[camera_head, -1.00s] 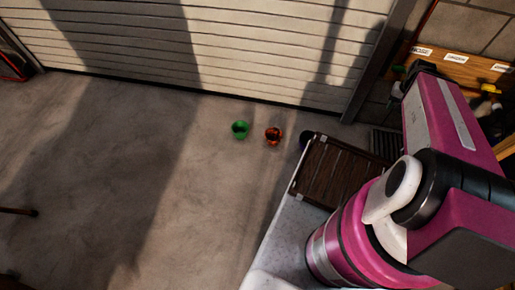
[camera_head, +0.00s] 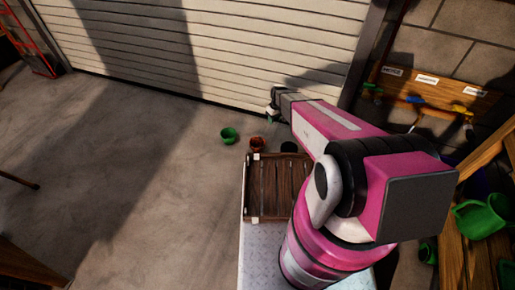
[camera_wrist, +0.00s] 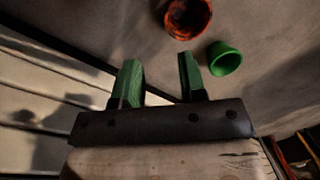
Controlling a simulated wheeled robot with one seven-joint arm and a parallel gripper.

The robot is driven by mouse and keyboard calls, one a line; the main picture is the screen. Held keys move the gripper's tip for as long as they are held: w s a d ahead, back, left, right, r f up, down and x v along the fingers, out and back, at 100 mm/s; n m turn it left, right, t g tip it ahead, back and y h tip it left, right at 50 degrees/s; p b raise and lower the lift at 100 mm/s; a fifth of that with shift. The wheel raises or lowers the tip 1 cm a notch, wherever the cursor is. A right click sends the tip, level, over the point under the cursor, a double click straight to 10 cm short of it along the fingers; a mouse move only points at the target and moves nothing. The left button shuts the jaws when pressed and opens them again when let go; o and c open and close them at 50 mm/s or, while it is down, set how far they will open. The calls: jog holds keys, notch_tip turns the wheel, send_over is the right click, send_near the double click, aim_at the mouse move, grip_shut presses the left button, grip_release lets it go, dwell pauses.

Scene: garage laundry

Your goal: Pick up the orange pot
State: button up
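The orange pot (camera_head: 257,145) is small and round and stands on the concrete floor near the shutter door. In the wrist view the orange pot (camera_wrist: 187,17) is at the top edge, partly cut off, beyond my fingertips. A green pot (camera_head: 228,135) stands left of it in the head view, and this green pot (camera_wrist: 224,58) also shows right of my fingers in the wrist view. My gripper (camera_wrist: 158,65) has two green fingers spread apart with nothing between them. In the head view my gripper (camera_head: 272,117) is above and right of the orange pot, near the door.
A dark pot (camera_head: 288,147) is right of the orange pot, partly hidden. A slatted wooden tray (camera_head: 265,190) is just below the pots in the head view. The shutter door (camera_head: 230,50) runs behind them. A wooden bench (camera_head: 455,255) with green items is at right.

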aim_at(262, 142)
jog(key=w+a+f, duration=0.1)
jog(key=a+f, duration=0.1)
jog(key=f, duration=0.5)
jog(key=a+f+n, duration=0.1)
jog(key=a+f, duration=0.1)
jog(key=f, duration=0.6)
jog(key=w+a+f+n, duration=0.1)
jog(key=a+f, duration=0.1)
jog(key=f, duration=0.6)
jog(key=shift+w+a+f, duration=0.1)
jog(key=shift+w+a, duration=0.15)
jog(key=shift+w, duration=0.05)
grip_shut()
